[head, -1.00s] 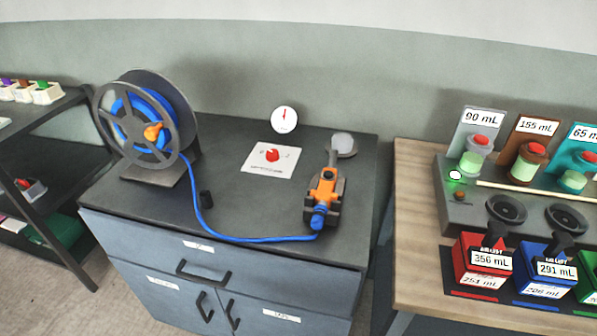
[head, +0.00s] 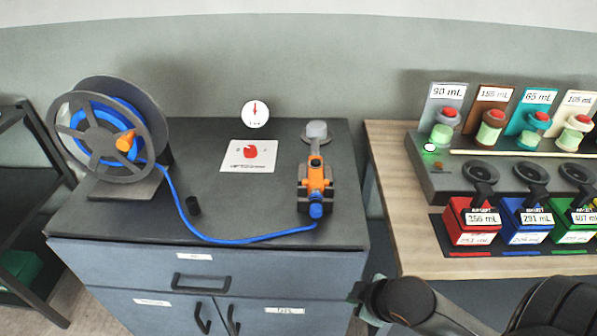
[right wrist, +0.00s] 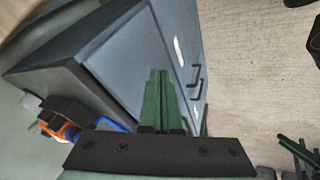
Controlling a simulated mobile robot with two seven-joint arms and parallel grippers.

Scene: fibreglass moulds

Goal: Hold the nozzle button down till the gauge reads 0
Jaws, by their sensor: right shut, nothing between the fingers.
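The nozzle (head: 316,186), orange and dark with a blue hose end, rests on the dark cabinet top near its right side. A small dark round spot shows on its orange upper part; I cannot tell whether it is the button. The nozzle also shows at the left of the right wrist view (right wrist: 62,129). The round white gauge (head: 255,114) stands behind, its red needle near upright; its reading is too small. My right gripper (head: 357,291) is shut and empty, in front of the cabinet's right side and apart from the nozzle. Its green fingers (right wrist: 162,100) show in the wrist view.
A reel (head: 112,130) with blue hose stands at the cabinet's left, its hose running to the nozzle. A wooden bench (head: 400,230) with dispensers stands to the right.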

